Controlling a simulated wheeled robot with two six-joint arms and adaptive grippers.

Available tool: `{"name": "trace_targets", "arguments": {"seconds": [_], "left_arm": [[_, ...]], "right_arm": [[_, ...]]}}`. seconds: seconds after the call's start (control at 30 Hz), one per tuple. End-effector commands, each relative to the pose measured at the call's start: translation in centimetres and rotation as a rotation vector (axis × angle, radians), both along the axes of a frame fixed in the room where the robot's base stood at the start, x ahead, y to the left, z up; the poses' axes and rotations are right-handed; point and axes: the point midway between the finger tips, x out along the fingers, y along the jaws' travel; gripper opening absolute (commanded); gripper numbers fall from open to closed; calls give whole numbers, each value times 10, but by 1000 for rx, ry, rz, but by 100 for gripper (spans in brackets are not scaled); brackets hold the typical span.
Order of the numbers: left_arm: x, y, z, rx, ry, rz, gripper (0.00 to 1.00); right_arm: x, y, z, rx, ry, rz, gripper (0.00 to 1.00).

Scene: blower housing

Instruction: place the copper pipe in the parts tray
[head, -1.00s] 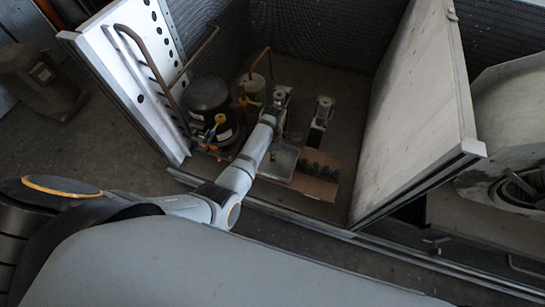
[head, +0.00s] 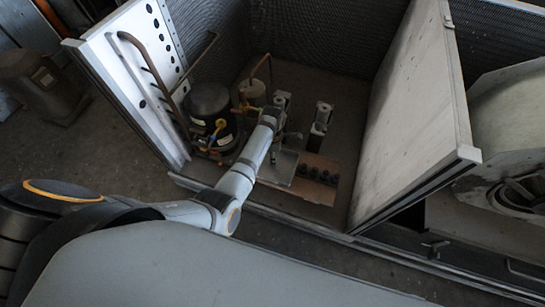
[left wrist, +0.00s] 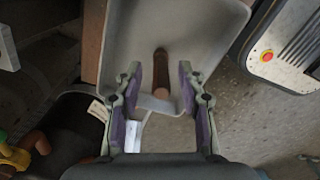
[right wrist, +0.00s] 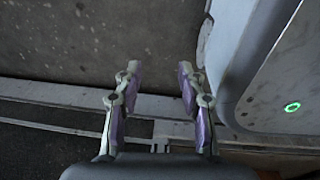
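The grey parts tray (left wrist: 215,20) fills the top middle of the left wrist view. The copper pipe (left wrist: 160,68) shows against the tray's inside, its near end by the tray's near rim. I cannot tell whether it rests on the tray floor. My left gripper (left wrist: 158,72) is open, with one finger on each side of the pipe and a gap to both. In the head view the tray (head: 278,168) lies under my left arm's end, and the pipe cannot be made out. My right gripper (right wrist: 160,80) is open and empty, above the floor.
A brown board (head: 316,178) with several dark round parts lies right of the tray. A black compressor (head: 209,112) stands to its left. A white perforated panel (head: 140,60) and a large pale panel (head: 415,120) flank the housing.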

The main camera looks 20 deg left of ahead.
Motion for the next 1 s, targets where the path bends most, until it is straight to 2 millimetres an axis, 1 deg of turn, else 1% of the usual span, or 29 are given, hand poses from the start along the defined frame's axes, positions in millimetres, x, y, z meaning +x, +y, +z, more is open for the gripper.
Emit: {"name": "trace_targets", "arguments": {"seconds": [0.03, 0.13, 0.2, 0.3, 0.4, 0.53, 1.0], "left_arm": [[1, 0, 19, -1, -4, 0, 39], [1, -1, 44, -1, -4, 0, 39], [1, -1, 60, -1, -4, -1, 39], [1, -1, 77, -1, -3, -1, 39], [1, 0, 89, -2, -2, -1, 39], [0, 0, 95, -1, 0, -1, 39], [1, 0, 95, -1, 0, -1, 39]], "right_arm": [[-7, 0, 7, 1, 4, 0, 40], [-18, 1, 11, 1, 6, 1, 40], [-15, 1, 14, 1, 3, 1, 40], [-15, 1, 18, 1, 3, 1, 40], [-15, 1, 20, 2, 3, 1, 40], [-15, 1, 20, 2, 3, 1, 40], [-15, 2, 20, 2, 3, 0, 40]]}}
